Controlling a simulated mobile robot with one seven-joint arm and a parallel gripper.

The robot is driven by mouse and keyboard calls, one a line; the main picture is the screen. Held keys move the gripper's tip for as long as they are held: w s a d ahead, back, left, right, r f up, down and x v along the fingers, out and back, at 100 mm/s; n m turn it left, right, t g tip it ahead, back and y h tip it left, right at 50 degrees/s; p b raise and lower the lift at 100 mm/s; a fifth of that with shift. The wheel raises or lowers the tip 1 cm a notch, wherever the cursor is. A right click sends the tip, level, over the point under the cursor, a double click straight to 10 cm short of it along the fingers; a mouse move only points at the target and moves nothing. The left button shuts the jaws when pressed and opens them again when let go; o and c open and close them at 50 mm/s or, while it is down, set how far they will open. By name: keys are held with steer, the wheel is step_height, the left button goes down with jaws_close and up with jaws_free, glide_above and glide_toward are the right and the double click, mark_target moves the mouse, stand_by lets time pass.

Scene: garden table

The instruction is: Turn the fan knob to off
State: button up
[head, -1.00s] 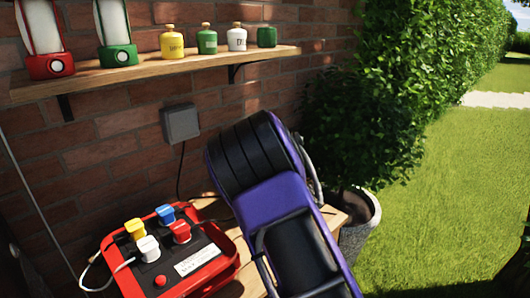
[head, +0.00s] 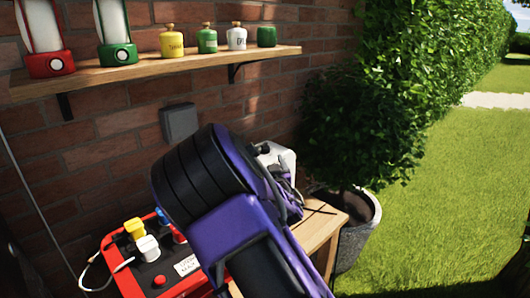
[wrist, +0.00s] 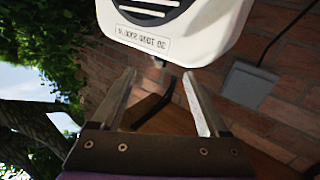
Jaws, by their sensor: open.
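A white housing (wrist: 185,28) with dark slots and a printed label fills the top of the wrist view; it appears to be the fan. In the head view, part of a white body (head: 282,155) shows behind my arm on the wooden table. I cannot make out a knob for sure in either view. My gripper (wrist: 158,75) is open, with its two fingers apart and nothing held between them. The fingertips point towards the lower edge of the white housing. A small dark piece (wrist: 152,106) shows between the fingers. My arm hides much of the fan in the head view.
A red power box (head: 130,280) with coloured plugs stands left on the table (head: 318,232). A grey wall box (head: 180,122) is on the brick wall. Above, a shelf (head: 150,72) holds lanterns and canisters. A potted bush (head: 355,235) stands right.

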mark_target(265, 150)
steer(key=w, duration=0.2)
steer(key=w+a, duration=0.1)
steer(key=w, duration=0.4)
steer(key=shift+w+a, duration=0.15)
steer(key=shift+w, duration=0.2)
jaws_close()
